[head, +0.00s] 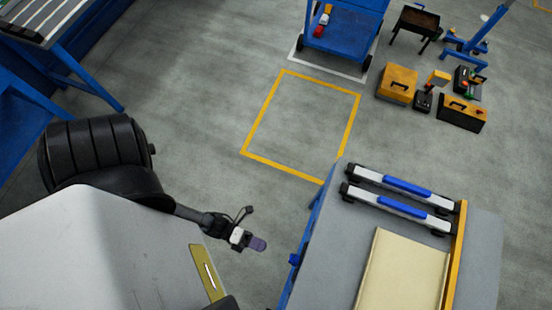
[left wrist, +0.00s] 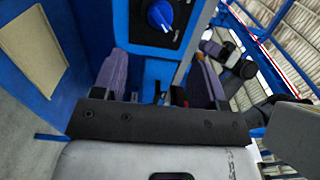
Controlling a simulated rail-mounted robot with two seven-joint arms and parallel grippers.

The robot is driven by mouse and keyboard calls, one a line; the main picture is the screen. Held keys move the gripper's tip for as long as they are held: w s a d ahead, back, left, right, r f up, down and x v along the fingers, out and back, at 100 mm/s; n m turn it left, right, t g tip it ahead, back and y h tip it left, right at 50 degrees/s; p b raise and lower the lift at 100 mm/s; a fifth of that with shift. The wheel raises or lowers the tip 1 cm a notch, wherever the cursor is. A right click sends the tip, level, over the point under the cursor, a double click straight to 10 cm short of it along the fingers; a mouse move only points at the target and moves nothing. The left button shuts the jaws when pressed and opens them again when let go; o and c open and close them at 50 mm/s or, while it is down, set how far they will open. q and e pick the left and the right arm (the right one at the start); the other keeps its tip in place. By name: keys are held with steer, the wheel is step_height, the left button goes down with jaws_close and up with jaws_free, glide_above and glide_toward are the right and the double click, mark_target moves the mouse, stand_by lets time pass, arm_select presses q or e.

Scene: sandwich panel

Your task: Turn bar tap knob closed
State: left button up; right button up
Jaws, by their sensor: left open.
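A blue round knob with a raised bar (left wrist: 160,14) sits on a dark plate (left wrist: 142,28) at the top of the left wrist view. The bar looks slanted. My left gripper (left wrist: 160,58) is open, with purple-grey fingers apart and nothing seen held between them. The knob lies ahead of the gap between the fingers, apart from them. In the head view my left gripper (head: 252,241) is beside the left edge of a grey-topped bench. The knob does not show in the head view. My right gripper does not show clearly in either view.
The bench (head: 480,270) carries a beige panel (head: 400,270) and two bars with blue handles (head: 408,187). A blue cart (head: 345,30), yellow toolbox (head: 398,84) and dark toolbox (head: 462,113) stand farther back. The yellow-outlined floor (head: 300,120) is clear.

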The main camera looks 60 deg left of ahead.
mark_target(291, 259)
arm_select(q)
steer(key=x, duration=1.1)
steer(key=shift+w, duration=0.1)
steer(key=shift+c, duration=0.2)
steer(key=c, duration=0.9)
